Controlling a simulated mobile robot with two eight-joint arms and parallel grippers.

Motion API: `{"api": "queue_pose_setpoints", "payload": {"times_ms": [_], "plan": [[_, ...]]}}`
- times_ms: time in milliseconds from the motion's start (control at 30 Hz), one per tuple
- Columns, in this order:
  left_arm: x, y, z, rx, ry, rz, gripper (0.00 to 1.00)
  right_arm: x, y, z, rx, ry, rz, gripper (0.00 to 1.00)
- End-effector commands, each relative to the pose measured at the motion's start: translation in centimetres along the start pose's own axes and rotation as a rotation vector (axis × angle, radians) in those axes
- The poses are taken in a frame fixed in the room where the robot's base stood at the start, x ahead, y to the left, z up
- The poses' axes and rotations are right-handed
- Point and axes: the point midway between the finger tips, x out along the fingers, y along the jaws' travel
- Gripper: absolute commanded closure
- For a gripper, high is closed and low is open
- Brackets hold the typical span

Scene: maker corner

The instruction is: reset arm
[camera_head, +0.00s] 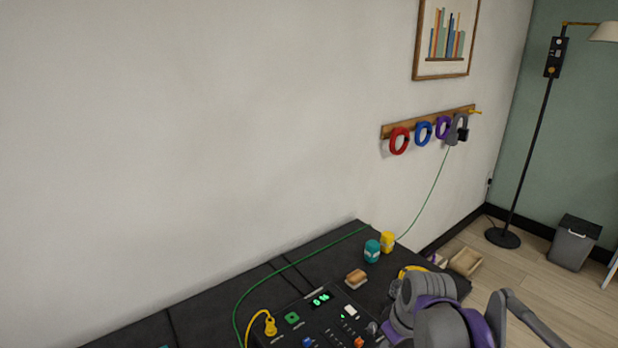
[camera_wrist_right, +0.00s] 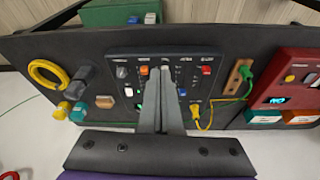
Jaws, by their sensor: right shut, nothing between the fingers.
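My right gripper (camera_wrist_right: 161,72) shows in the right wrist view, its two grey fingers together with nothing between them. They point over the black control panel (camera_wrist_right: 185,68) and hide its middle strip. In the head view my grey and purple right arm is at the bottom right, over the bench; its fingertips cannot be made out there. My left arm and gripper are in neither view.
The dark bench (camera_head: 180,320) holds a panel with knobs, a yellow cable plug (camera_head: 270,327), a wood-coloured block (camera_head: 356,279), a teal jar (camera_head: 372,251) and a yellow jar (camera_head: 387,241). A green cable runs to the wall rack (camera_head: 388,131). A bin (camera_head: 574,243) stands right.

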Motion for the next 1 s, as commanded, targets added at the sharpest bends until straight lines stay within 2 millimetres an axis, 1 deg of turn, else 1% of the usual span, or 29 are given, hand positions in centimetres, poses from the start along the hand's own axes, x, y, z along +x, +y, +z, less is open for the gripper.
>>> {"api": "queue_pose_setpoints", "payload": {"times_ms": [33, 100, 167, 233, 400, 500, 600, 700, 1000], "plan": [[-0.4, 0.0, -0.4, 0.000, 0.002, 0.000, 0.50, -0.7, -0.7, 1.2, 0.030, 0.010, 0.015, 1.00], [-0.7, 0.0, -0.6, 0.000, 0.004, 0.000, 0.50, -1.4, -1.7, 2.9, 0.081, 0.024, 0.036, 1.00], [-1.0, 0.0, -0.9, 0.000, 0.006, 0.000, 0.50, -1.8, -2.6, 4.6, 0.130, 0.039, 0.055, 1.00], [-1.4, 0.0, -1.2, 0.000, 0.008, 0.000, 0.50, -2.2, -3.8, 6.9, 0.193, 0.061, 0.079, 1.00], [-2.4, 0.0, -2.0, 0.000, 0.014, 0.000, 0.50, -2.0, -6.5, 12.5, 0.348, 0.123, 0.130, 1.00], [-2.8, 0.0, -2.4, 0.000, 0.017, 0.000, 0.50, -1.5, -7.6, 15.1, 0.419, 0.156, 0.150, 1.00], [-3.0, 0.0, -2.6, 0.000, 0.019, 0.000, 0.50, -0.9, -8.3, 16.7, 0.467, 0.180, 0.162, 1.00], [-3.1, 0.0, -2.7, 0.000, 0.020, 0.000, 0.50, -0.6, -8.6, 17.6, 0.492, 0.191, 0.168, 1.00], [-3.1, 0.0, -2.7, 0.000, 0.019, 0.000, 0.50, -0.5, -8.7, 17.8, 0.500, 0.195, 0.169, 1.00]]}}
